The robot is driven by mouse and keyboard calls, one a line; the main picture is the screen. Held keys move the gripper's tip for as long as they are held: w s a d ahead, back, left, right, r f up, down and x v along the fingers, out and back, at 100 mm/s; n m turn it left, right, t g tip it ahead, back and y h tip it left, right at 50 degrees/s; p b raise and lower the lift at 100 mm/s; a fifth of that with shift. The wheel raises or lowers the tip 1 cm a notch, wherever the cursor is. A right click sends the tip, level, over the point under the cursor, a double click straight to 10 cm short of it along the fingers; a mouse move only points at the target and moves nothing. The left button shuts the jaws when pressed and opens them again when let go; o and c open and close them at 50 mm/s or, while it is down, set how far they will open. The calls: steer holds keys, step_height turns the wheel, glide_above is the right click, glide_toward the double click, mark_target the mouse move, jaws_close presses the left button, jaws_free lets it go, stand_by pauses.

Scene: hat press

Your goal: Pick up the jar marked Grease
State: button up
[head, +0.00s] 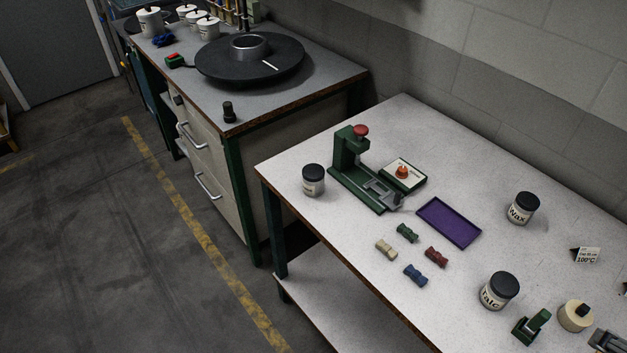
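Three jars with black lids and pale labels stand upright on the near table. One jar (313,181) is at the table's left end, beside the green press; its label is turned partly away and I cannot read it. The jar marked Wax (521,209) stands toward the back right. The jar marked Talc (497,292) stands at the front right. No label that I can read says Grease.
The green press (352,158) with a red knob stands right of the left jar. A purple tray (449,223) and several small bow-shaped pieces (415,275) lie mid-table. A stapler-like green tool (531,327) and a cream round container (575,316) are front right. The left bench (290,95) holds a turntable.

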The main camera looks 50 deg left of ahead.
mark_target(314, 182)
steer(key=w+a+n+t+y, duration=0.2)
steer(key=w+a+y, duration=0.1)
steer(key=w+a, duration=1.25)
steer(key=w+a+f+n+t+y, duration=0.1)
steer(key=a+f+y, duration=0.15)
steer(key=a, duration=0.65)
steer(key=w+a+f+n+y, duration=0.1)
steer(key=w+a+f, duration=0.15)
steer(key=a, duration=0.75)
steer(key=s+a+f+n+y, duration=0.1)
steer(key=s+a+f+y, duration=0.2)
steer(key=a, duration=0.5)
steer(key=s+a+f+n+y, duration=0.1)
steer(key=s+a+f, duration=0.2)
steer(key=a+f, duration=0.45)
steer(key=s+a+f+y, duration=0.1)
steer(key=s+a+f, duration=0.1)
steer(key=s+a, duration=0.2)
steer(key=s+a+f+n+y, duration=0.1)
steer(key=s+a+f, duration=0.2)
steer(key=s, duration=0.1)
steer(key=s+a+f+n+g+y, duration=0.1)
steer(key=s+a+f, duration=0.1)
steer(key=s+a, duration=0.2)
steer(key=shift+s+a+f+y, duration=0.25)
steer(key=shift+a+f+y, duration=0.05)
steer(key=shift+f+y, duration=0.05)
steer(key=shift+w+a, duration=0.15)
steer(key=shift+x, duration=1.1)
